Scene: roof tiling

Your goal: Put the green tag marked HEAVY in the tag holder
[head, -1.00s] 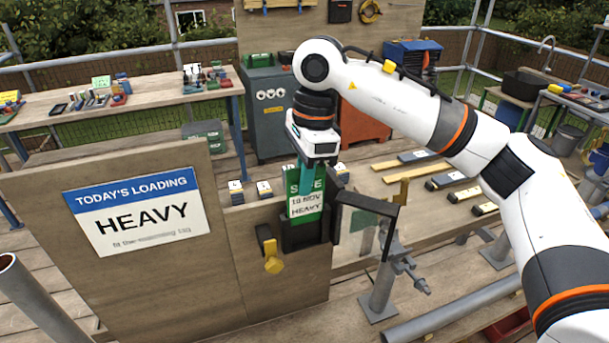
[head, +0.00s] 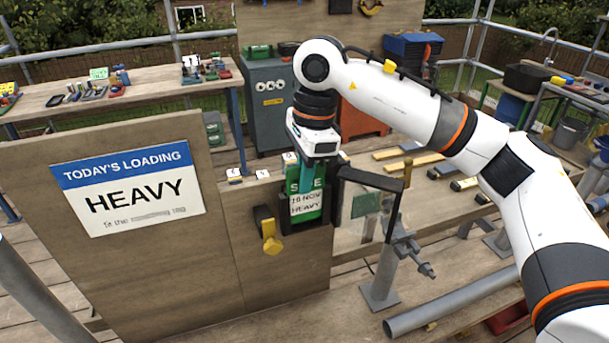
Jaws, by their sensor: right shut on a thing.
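The green tag (head: 306,206) has a white panel that reads HEAVY at the bottom. My right gripper (head: 306,170) points down and is shut on the tag's top edge. The tag stands upright at the black tag holder (head: 288,224) on the wooden board, and its lower end is hidden behind the holder's front. I cannot tell whether it touches the bottom. The holder's clear door with a black frame (head: 370,180) stands swung open to the right. My left gripper is not in view.
A sign reading TODAY'S LOADING, HEAVY (head: 128,190) is on the board at left. A yellow latch (head: 271,240) sits left of the holder. A grey metal stand (head: 382,285) and a pipe (head: 455,300) are at right. Benches with tools stand behind.

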